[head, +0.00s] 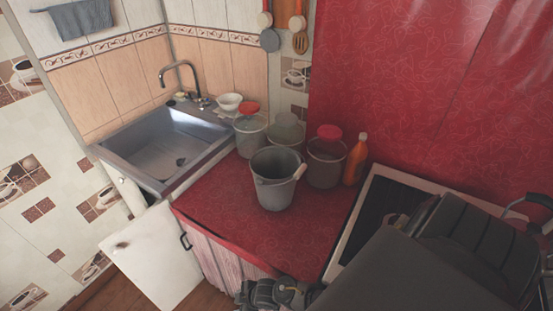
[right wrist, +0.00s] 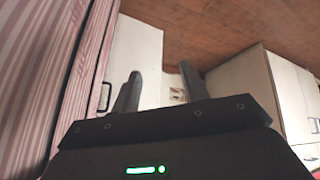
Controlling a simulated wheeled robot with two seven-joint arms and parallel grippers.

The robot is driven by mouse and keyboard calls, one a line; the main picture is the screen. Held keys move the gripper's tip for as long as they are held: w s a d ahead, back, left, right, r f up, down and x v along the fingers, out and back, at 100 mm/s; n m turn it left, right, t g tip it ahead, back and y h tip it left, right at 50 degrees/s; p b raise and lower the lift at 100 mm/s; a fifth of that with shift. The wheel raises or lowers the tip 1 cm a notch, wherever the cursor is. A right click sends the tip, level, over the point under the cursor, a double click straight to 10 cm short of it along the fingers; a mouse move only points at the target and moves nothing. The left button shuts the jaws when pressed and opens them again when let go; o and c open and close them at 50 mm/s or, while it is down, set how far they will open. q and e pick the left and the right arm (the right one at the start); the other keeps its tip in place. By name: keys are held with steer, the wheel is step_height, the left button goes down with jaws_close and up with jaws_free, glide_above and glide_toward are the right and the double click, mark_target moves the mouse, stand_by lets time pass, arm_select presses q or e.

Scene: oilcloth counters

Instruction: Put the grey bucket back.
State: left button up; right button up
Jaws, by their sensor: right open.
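The grey bucket (head: 272,194) stands upright on the red oilcloth counter (head: 225,208), near the middle of it. Its handle with a pale grip rests at its right rim. My right gripper is open and empty in the right wrist view (right wrist: 160,85), low in front of the counter. No bucket shows between its fingers. Dark parts of my own arm fill the bottom right of the head view. I do not see my left gripper.
Behind the bucket stand several other containers, two with red tops (head: 250,137) (head: 325,165), and an orange bottle (head: 356,160). A metal sink (head: 165,140) is at left, a stove (head: 375,215) at right. A white cabinet door (head: 150,255) stands open below the sink.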

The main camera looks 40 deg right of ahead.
steer(key=w+a+r+n+y, duration=0.1)
steer(key=w+a+r+n, duration=0.25)
steer(key=r, duration=0.45)
steer(key=w+a+r+n+t+y, duration=0.1)
steer(key=w+a+r+n, duration=0.25)
steer(key=r, duration=0.35)
steer(key=w+a+r+n+y, duration=0.2)
steer(key=w+a+r+n, duration=0.15)
steer(key=r, duration=0.45)
step_height(320, 180, up, 25)
steer(key=n+g+h+p, duration=0.2)
steer(key=n+g+h, duration=0.55)
steer(key=n, duration=1.15)
glide_above(260, 179)
steer(key=shift+t, duration=0.45)
steer(key=shift+d+f, duration=0.15)
steer(key=shift+f, duration=2.75)
step_height(260, 179, down, 4)
steer(key=shift+f+p, duration=0.2)
steer(key=shift+p, duration=0.55)
steer(key=shift+f, duration=0.4)
arm_select(q)
steer(key=r, duration=0.3)
steer(key=shift+w+r, duration=0.35)
steer(key=shift+r, duration=0.05)
